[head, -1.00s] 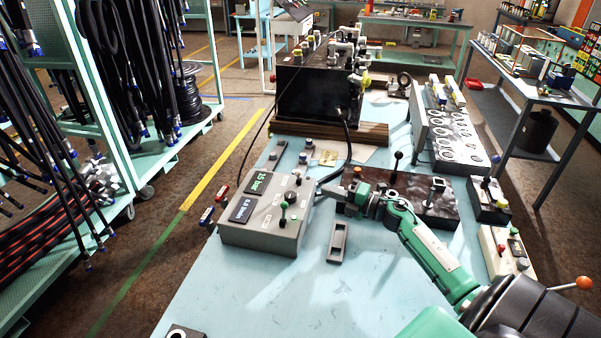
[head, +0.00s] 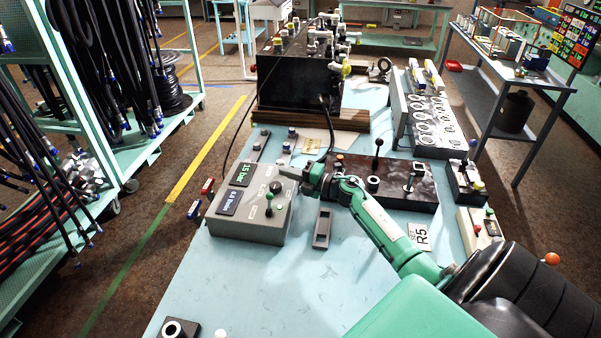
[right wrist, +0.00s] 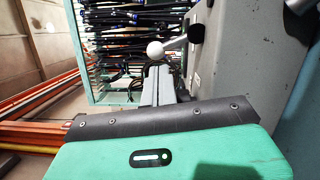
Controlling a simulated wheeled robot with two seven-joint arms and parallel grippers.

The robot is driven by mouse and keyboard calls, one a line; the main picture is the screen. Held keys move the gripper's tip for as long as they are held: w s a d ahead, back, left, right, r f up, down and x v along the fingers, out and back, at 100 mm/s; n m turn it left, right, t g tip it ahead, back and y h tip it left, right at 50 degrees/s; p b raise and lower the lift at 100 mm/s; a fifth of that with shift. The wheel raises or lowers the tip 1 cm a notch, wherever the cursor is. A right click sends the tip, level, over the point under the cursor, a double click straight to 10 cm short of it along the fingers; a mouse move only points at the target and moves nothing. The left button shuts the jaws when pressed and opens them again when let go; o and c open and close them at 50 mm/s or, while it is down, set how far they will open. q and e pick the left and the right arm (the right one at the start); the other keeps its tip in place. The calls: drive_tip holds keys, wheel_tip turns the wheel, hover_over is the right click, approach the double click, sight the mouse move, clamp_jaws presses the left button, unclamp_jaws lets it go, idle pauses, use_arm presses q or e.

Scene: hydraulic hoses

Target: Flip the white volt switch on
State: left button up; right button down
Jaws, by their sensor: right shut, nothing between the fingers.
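A grey control box (head: 250,222) with two small displays, a black dial and green-tipped levers stands on the light blue table in the head view. My right gripper (head: 288,173) is shut and empty at the box's far right corner. In the right wrist view a lever with a white ball tip (right wrist: 155,49) sticks out from a black base on the grey box face (right wrist: 235,60). The shut fingers of my right gripper (right wrist: 158,75) point at this ball from just below it; I cannot tell whether they touch. The white tip is not clear in the head view. My left gripper is not in view.
A black hydraulic block (head: 300,80) stands behind. A small grey tray (head: 322,229) lies beside the box. The table front is mostly clear.

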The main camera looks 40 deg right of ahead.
drive_tip(key=shift+x, duration=0.9)
use_arm(q)
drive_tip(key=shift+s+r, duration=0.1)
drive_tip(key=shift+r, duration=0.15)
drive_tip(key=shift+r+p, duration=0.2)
drive_tip(key=shift+p, duration=0.1)
use_arm(e)
drive_tip(key=shift+d+r, duration=0.1)
drive_tip(key=shift+r, duration=0.05)
drive_tip(key=shift+r+m+p, duration=0.1)
drive_tip(key=shift+m+p, duration=0.2)
drive_tip(key=shift+m, duration=0.1)
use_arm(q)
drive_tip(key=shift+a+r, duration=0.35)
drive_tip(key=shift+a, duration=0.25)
use_arm(e)
drive_tip(key=shift+w, duration=0.1)
